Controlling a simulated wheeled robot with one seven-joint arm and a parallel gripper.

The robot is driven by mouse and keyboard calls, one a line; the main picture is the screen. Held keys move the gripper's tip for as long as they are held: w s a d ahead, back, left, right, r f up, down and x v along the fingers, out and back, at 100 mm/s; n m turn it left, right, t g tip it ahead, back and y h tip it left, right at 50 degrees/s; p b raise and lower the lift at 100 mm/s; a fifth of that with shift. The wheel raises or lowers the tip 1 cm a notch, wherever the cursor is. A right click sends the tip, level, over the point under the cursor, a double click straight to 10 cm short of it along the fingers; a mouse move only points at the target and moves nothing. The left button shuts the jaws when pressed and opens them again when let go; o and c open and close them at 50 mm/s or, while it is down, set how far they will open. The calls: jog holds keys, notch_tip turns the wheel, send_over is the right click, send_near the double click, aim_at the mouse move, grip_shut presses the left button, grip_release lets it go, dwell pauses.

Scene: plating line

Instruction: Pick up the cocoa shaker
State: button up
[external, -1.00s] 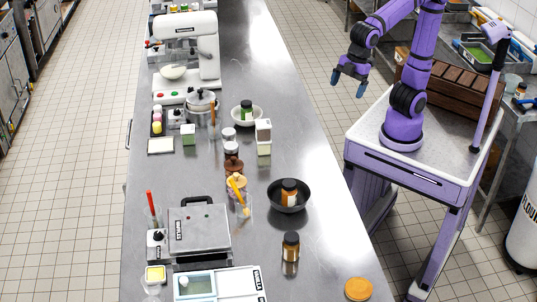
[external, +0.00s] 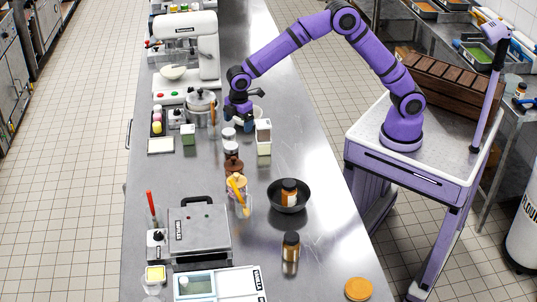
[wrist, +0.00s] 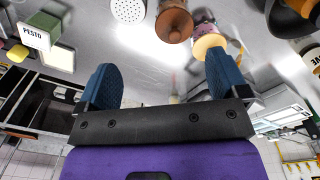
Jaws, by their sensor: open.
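Two small shaker-like jars with pale lids stand near the middle of the counter in the external view, a rear one (external: 228,134) and a front one (external: 230,148). I cannot tell which holds cocoa. The wrist view shows one pale perforated lid (wrist: 128,10) at its top edge.
A brown-topped item (external: 233,164) stands in front of the jars. A tall white-and-brown carton (external: 263,133) is to their right, and a green PESTO box (external: 188,135) to their left. A black pan (external: 289,202) holds a jar.

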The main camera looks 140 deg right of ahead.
send_over(231, 145)
notch_tip(231, 145, down, 6)
jog(key=shift+d, duration=0.15)
notch_tip(231, 145, down, 6)
jog(key=shift+r, duration=0.25)
jog(key=shift+w+a+f, duration=0.1)
jog(key=shift+f, duration=1.2)
jog(key=shift+a+f, duration=0.1)
jog(key=shift+f, duration=1.15)
jog(key=c, duration=1.1)
